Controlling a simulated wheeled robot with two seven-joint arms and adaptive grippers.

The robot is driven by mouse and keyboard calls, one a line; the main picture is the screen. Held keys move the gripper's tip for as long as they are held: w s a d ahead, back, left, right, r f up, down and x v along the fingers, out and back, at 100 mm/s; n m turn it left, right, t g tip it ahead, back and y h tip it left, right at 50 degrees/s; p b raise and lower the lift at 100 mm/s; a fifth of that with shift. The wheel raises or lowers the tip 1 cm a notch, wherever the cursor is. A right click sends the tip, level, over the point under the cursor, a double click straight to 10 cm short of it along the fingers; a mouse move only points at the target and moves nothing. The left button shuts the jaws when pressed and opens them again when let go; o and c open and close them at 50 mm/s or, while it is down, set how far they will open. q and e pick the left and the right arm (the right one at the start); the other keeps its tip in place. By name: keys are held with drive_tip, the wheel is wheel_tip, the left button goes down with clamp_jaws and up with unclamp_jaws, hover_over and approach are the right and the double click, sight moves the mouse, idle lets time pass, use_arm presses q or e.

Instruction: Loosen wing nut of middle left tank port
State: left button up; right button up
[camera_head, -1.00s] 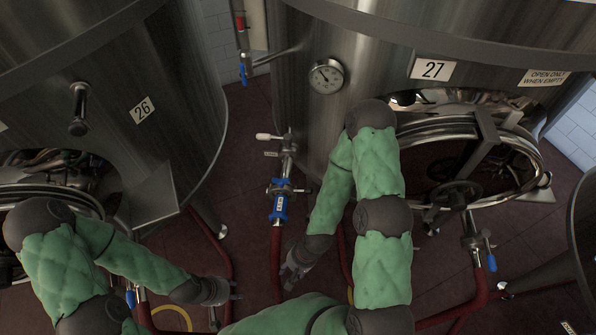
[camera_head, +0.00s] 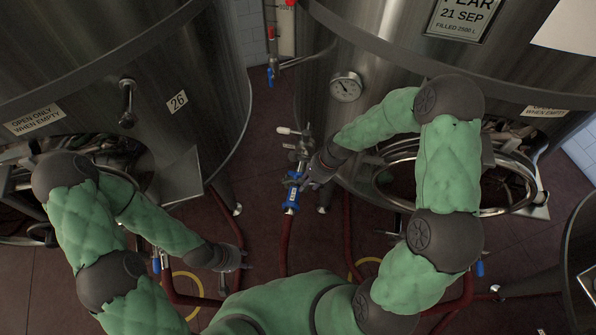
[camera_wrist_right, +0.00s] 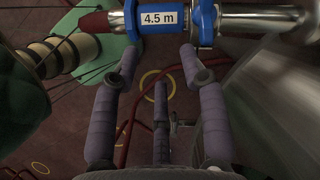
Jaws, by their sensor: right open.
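The left port of tank 27 is a metal pipe fitting (camera_head: 303,148) with a white-handled valve, in the middle of the head view. Below it is a blue collar (camera_head: 293,197) on a red hose. In the right wrist view, the blue collar (camera_wrist_right: 165,17), labelled "4.5 m", crosses the top. I cannot clearly make out the wing nut. My right gripper (camera_head: 303,181) is beside the fitting, just above the blue collar. In the wrist view its three fingers (camera_wrist_right: 160,62) are spread and empty, below the collar. My left gripper (camera_head: 245,260) hangs low, away from the port.
Tank 26 (camera_head: 215,110) stands at the left, with a dial gauge (camera_head: 346,87) on the tank to its right. An open round hatch (camera_head: 520,180) lies at right, partly behind my right arm. Red hoses (camera_head: 286,245) run across the floor between the tanks.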

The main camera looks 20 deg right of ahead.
sight(297, 173)
drive_tip(key=w+d+r+m, duration=0.2)
drive_tip(key=w+r+m, duration=0.25)
drive_tip(key=r, duration=0.35)
drive_tip(key=shift+m, duration=0.25)
drive_tip(key=b+x, duration=0.2)
drive_tip(key=x, duration=0.9)
drive_tip(key=shift+a, duration=0.15)
drive_tip(key=shift+r, duration=0.1)
clamp_jaws()
